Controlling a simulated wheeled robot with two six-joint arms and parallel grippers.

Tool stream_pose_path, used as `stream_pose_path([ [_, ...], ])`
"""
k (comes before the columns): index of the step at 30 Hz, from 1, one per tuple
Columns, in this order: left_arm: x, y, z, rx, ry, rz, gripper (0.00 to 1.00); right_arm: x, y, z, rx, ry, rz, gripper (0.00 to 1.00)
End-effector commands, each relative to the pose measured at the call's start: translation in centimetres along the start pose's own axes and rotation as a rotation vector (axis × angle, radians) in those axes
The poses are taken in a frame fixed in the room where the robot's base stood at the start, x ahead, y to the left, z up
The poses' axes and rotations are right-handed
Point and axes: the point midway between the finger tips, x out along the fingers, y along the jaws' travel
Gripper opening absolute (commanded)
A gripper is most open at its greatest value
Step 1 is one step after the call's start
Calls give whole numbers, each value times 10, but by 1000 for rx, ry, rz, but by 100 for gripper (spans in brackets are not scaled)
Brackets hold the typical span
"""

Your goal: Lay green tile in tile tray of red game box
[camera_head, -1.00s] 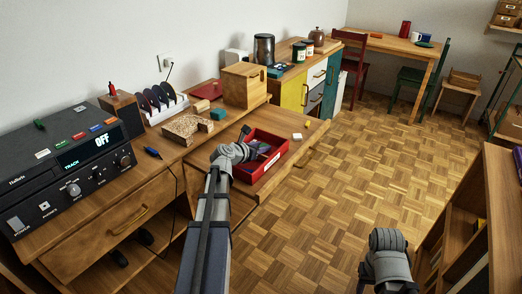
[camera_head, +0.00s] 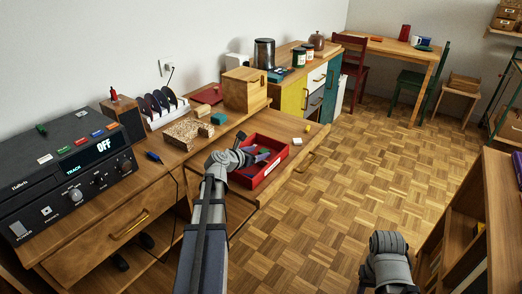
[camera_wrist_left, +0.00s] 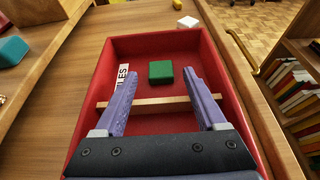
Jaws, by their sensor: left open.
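The red game box (camera_head: 277,167) stands on the wooden desk in the head view, with my left gripper reaching into it. In the left wrist view the red box (camera_wrist_left: 212,60) has a light wooden divider (camera_wrist_left: 150,103) and a label reading TILES on its left wall. The green tile (camera_wrist_left: 160,71) lies on the red floor of the compartment beyond the divider, apart from the walls. My left gripper (camera_wrist_left: 157,82) is open, its two purple fingers spread to either side, with the tile ahead between their tips and touching neither. My right arm shows at the lower right, but its gripper is hidden.
A white cube (camera_wrist_left: 187,22) lies just outside the box's far edge, with a yellow cube (camera_head: 307,129) near it. A raised shelf at the left holds a teal block (camera_head: 218,118), a cork piece (camera_head: 195,134) and a wooden box (camera_head: 245,92). A drawer handle (camera_head: 304,163) sticks out in front.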

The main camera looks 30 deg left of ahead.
Motion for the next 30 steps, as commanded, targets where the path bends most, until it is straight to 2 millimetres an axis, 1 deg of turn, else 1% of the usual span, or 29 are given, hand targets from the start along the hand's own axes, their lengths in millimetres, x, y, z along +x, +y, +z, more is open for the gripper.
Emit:
stream_pose_path([
  [1,-17,-2,3,-2,0,2,73,-9,1,1,0,0,0,50],
  [3,-32,-2,3,-2,-1,3,73,-15,1,1,0,0,0,50],
  [9,-68,-2,2,-1,0,1,73,-28,3,2,0,0,0,50],
  [12,-81,-1,2,-2,-1,1,73,-32,3,2,0,0,0,50],
  [18,-92,-1,1,0,0,0,73,-36,3,2,0,0,0,50],
  [30,-93,0,0,-1,0,-1,73,-36,3,2,0,0,0,50],
])
